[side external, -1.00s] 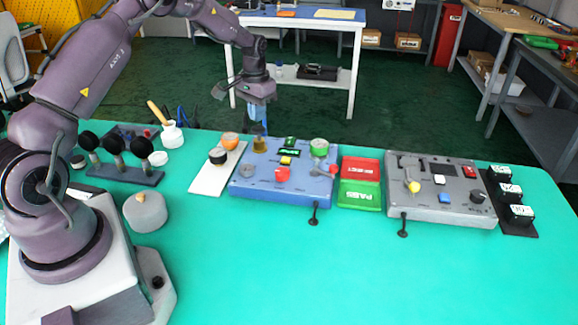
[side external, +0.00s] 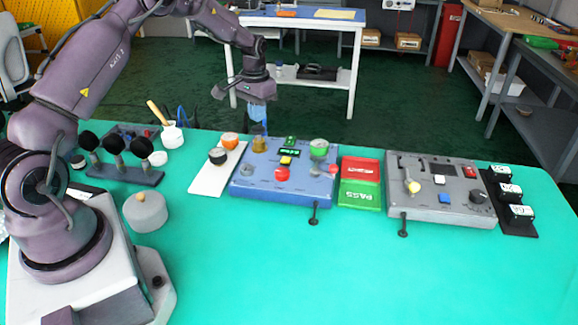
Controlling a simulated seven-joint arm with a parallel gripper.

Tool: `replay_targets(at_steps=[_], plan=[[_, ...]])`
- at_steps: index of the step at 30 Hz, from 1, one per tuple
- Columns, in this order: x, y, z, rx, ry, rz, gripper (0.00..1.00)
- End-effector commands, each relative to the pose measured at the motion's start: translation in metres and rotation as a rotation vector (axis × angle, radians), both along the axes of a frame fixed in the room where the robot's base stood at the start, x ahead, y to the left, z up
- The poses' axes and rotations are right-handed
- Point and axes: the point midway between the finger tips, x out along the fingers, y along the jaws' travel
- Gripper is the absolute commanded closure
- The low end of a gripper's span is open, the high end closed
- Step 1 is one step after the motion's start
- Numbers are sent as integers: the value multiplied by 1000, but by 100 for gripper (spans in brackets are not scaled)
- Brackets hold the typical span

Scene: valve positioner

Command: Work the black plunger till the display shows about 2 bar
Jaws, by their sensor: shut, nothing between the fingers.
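The blue panel box (side external: 262,192) sits on the green table, with a small dark display with green figures (side external: 289,151) near its back edge; the figures are too small to read. A black plunger (side external: 314,214) sticks out from its front edge, with a disc-shaped end. A similar black plunger (side external: 403,228) sticks out from the front of the grey panel box (side external: 443,209), which has a dark screen (side external: 441,169). My gripper (side external: 262,127) points down, shut and empty, just above or behind the brass knob (side external: 259,145) at the blue box's back left. It is apart from both plungers.
The blue box also carries a red button (side external: 282,173), yellow button (side external: 286,160) and green-topped gauge (side external: 319,149). Red and green trays (side external: 360,195) lie between the boxes. A white plate (side external: 206,183) with round parts lies left. The table front is clear.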

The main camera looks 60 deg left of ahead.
Motion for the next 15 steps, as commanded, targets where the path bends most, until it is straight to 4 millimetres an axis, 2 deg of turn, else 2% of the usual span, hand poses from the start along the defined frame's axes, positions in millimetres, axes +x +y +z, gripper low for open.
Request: replay_targets(at_steps=[8, 15], plan=[[0, 0, -1, 0, 0, 0, 100], [0, 0, -13, 0, 1, 0, 100]])
